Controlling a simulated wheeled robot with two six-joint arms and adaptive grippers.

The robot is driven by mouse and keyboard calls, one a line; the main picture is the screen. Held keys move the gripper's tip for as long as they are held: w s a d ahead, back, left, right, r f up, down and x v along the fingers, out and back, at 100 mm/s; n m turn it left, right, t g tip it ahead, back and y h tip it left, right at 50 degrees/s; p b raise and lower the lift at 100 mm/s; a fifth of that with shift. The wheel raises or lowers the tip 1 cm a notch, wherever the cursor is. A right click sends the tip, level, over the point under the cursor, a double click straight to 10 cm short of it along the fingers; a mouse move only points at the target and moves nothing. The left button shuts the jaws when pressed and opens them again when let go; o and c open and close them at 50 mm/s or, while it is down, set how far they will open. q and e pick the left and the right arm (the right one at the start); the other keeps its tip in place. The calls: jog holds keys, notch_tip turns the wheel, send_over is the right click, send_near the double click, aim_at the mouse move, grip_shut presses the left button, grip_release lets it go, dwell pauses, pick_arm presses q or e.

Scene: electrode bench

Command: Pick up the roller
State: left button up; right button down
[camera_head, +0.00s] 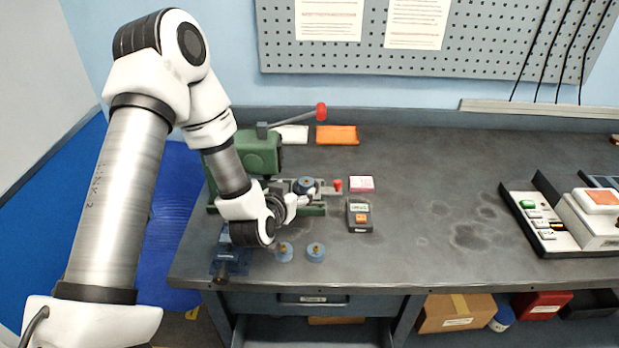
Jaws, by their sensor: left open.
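Two small round blue pieces with brass-coloured centres lie on the bench front, a left one (285,251) and a right one (316,252). A similar blue round piece (305,186) sits on the green machine (258,152). I cannot tell for certain which of these is the roller. My left arm reaches in from the left, and its wrist hangs over the machine's front, just behind the two front pieces. My left gripper (290,203) is open; its fingers are mostly hidden by the wrist, and I see nothing held. My right gripper is not in view.
A dark meter (359,215) and a pink-and-white box (361,184) stand right of the machine. The machine's red-knobbed lever (321,111) sticks up behind. An orange tray (337,135) lies at the back. A control unit (548,220) stands far right. The bench middle is clear.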

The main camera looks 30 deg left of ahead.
aim_at(308, 178)
pick_arm(q)
jog(key=p+x, duration=0.1)
jog(key=x, duration=0.7)
jog(key=shift+w+a+f+p, duration=0.1)
jog(key=shift+w+p, duration=0.1)
jog(key=shift+p, duration=0.15)
jog(key=shift+c, duration=0.4)
grip_shut()
